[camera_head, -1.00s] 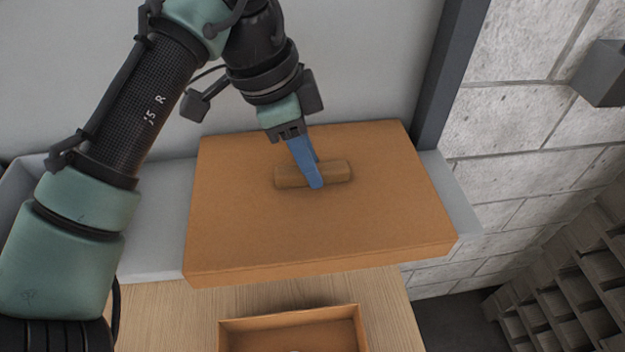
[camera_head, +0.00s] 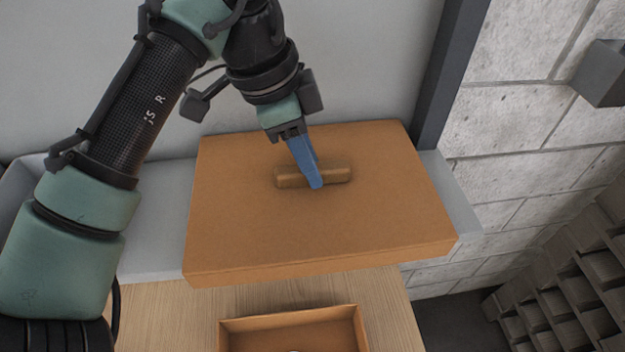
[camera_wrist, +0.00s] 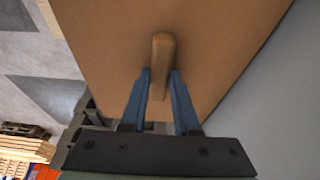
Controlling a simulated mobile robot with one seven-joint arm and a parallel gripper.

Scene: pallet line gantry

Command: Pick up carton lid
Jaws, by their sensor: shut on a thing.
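The carton lid (camera_head: 320,230) is a large flat orange-brown slab with a wooden bar handle (camera_head: 288,176) on its top. In the head view it lies at the back, over the grey ledge behind the wooden table. My gripper (camera_head: 315,182) has its blue fingers shut on the middle of the handle. In the wrist view the lid (camera_wrist: 215,40) fills the middle, and the handle (camera_wrist: 162,50) stands between the two fingers (camera_wrist: 160,90). The lid's underside is hidden, so I cannot tell whether it rests on the ledge.
An open carton (camera_head: 290,338) stands on the wooden table (camera_head: 165,310) in front of the lid, cut off by the picture's bottom edge. A grey wall (camera_head: 360,60) and a dark post (camera_head: 450,75) stand behind. Pallets (camera_head: 570,290) are at the lower right.

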